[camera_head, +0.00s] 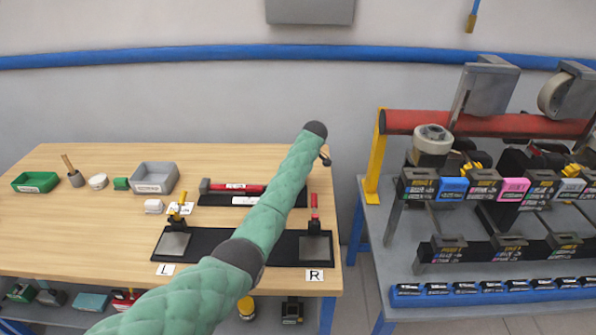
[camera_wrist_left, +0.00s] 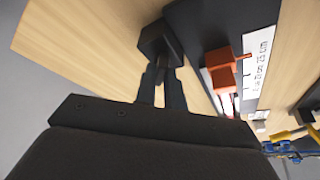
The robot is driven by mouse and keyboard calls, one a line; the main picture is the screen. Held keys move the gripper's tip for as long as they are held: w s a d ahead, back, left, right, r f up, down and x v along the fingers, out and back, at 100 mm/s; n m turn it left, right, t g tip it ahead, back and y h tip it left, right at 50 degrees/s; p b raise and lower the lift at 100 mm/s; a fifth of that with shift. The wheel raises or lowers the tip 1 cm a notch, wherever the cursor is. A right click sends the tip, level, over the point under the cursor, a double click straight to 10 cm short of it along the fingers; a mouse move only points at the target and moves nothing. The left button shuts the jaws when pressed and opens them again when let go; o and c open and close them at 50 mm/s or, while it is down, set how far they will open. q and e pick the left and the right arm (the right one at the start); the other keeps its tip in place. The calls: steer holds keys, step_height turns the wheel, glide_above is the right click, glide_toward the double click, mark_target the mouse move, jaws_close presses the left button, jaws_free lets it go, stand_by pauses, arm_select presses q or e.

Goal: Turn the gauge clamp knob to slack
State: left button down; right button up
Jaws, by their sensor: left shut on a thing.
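The clamp gauge shows in the head view as a dark base (camera_head: 212,199) with a red bar (camera_head: 228,188), partly hidden behind my left arm. In the left wrist view, its dark rail (camera_wrist_left: 215,25) carries an orange-red block (camera_wrist_left: 222,72) beside a white printed scale (camera_wrist_left: 257,65). My left gripper (camera_wrist_left: 161,70) is shut on a dark block-shaped knob (camera_wrist_left: 158,38) at the edge of the rail. In the head view the left gripper (camera_head: 325,160) is small, at the table's right edge. The knob's marking cannot be read. My right gripper is not in view.
A black tray (camera_head: 205,244) with stations marked L (camera_head: 165,269) and R (camera_head: 314,275) lies in front. A grey bin (camera_head: 155,178) and a green bin (camera_head: 35,182) stand left. A crowded grey rack (camera_head: 480,240) stands right of the table. The table's left front is clear.

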arm_select(q)
steer(key=n+b, duration=0.1)
steer(key=n, duration=0.1)
steer(key=shift+w+d+n+g+y+b, duration=0.1)
steer(key=shift+w+n+g+y+b, duration=0.05)
steer(key=shift+n+g+y+b, duration=0.2)
steer(key=shift+n+g+b, duration=0.45)
steer(key=shift+n+b, duration=0.35)
steer(key=shift+n, duration=0.05)
steer(key=shift+r+n+g+b, duration=0.1)
steer(key=shift+n+g+b, duration=0.3)
steer(key=shift+n, duration=0.3)
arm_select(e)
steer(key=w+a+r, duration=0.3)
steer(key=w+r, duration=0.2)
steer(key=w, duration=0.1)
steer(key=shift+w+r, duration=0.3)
arm_select(q)
steer(key=shift+y, duration=0.25)
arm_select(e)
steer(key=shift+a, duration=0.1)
arm_select(q)
steer(key=c, duration=1.5)
jaws_free()
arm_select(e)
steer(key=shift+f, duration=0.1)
